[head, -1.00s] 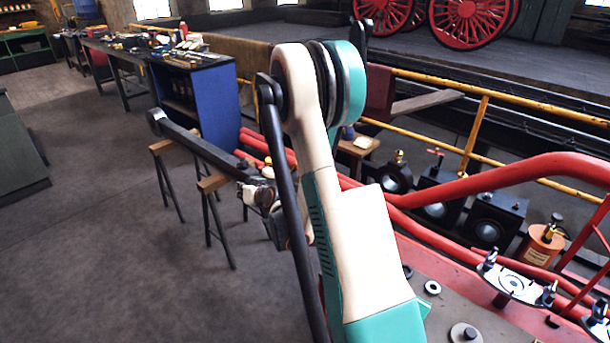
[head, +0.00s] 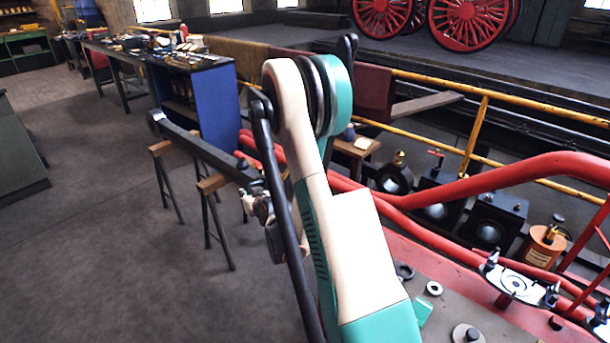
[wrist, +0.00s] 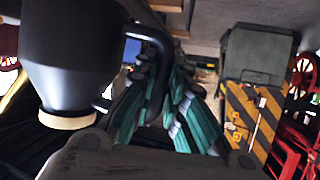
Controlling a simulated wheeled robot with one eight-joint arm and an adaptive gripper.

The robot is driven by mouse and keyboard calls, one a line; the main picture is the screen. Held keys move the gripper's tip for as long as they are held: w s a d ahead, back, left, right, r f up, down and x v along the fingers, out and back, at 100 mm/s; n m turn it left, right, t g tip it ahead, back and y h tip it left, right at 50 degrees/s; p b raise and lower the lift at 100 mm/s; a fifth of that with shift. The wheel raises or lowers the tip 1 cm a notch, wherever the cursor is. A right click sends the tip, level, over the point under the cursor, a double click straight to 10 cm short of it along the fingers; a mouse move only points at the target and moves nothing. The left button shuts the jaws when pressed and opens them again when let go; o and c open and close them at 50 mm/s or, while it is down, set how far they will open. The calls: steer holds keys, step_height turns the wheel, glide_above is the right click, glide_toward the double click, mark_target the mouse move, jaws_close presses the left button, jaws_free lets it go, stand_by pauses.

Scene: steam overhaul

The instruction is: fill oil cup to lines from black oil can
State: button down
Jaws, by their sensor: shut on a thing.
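The black oil can (wrist: 72,45) fills the upper left of the wrist view, with a cream ring at its lower end. Its dark loop handle (wrist: 157,45) reaches between my fingers. My gripper (wrist: 166,75) has teal fingers closed on that handle. In the head view my gripper (head: 265,208) is small and partly hidden behind my arm, near the dark bar. The can is hard to make out there, and its spout does not show. I cannot identify the oil cup or its lines for certain; a small dark fitting (head: 241,164) sits on the bar.
The long dark bar (head: 192,140) rests on wooden trestles (head: 212,184). Red pipes (head: 445,236) and a yellow rail (head: 505,95) run along the right. An orange can (head: 541,246) stands at the right. A cluttered bench (head: 200,85) stands at the back. The left floor is clear.

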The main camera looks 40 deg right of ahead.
steer(key=shift+a+r+m+y+p, duration=0.2)
steer(key=shift+r+m+y+p, duration=0.35)
steer(key=shift+r, duration=0.5)
steer(key=shift+a+r+m+y+p, duration=0.2)
steer(key=shift+r+m+y+p, duration=0.3)
steer(key=shift+r, duration=0.55)
steer(key=shift+f, duration=0.2)
steer(key=f, duration=0.1)
steer(key=f+n+h+b, duration=0.1)
steer(key=f+b, duration=0.1)
steer(key=shift+d+n+h, duration=0.25)
steer(key=shift+n+h, duration=0.1)
steer(key=shift+d+f, duration=0.15)
steer(key=shift+f, duration=0.25)
